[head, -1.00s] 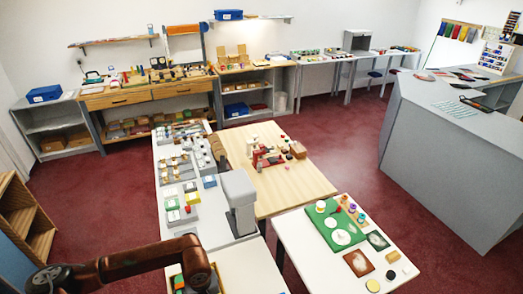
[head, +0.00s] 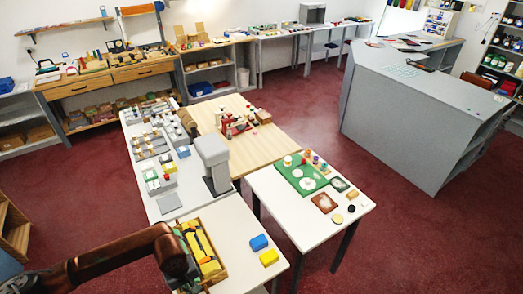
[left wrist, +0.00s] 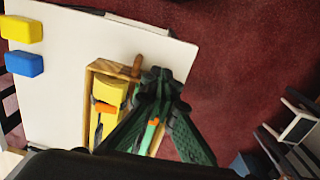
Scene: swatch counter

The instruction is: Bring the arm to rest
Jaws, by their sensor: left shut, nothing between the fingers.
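My left arm (head: 110,262) comes in from the lower left in the head view and ends over the left side of a wooden tray (head: 222,268). In the left wrist view my left gripper (left wrist: 160,76) has its dark green fingers together, with nothing between them. Its fingertips show over the tray's edge by a brown handle-like piece (left wrist: 137,65). The tray also shows in the left wrist view (left wrist: 97,67), holding a yellow item (left wrist: 112,90) with an orange band. The fingers hide part of the tray. My right gripper is in neither view.
A blue block (head: 259,242) and a yellow block (head: 269,257) lie on the white table (head: 232,222) right of the tray. A grey stand (head: 214,160) rises behind. A second white table (head: 290,215) with a green mat (head: 297,180) stands right. Red floor beyond is clear.

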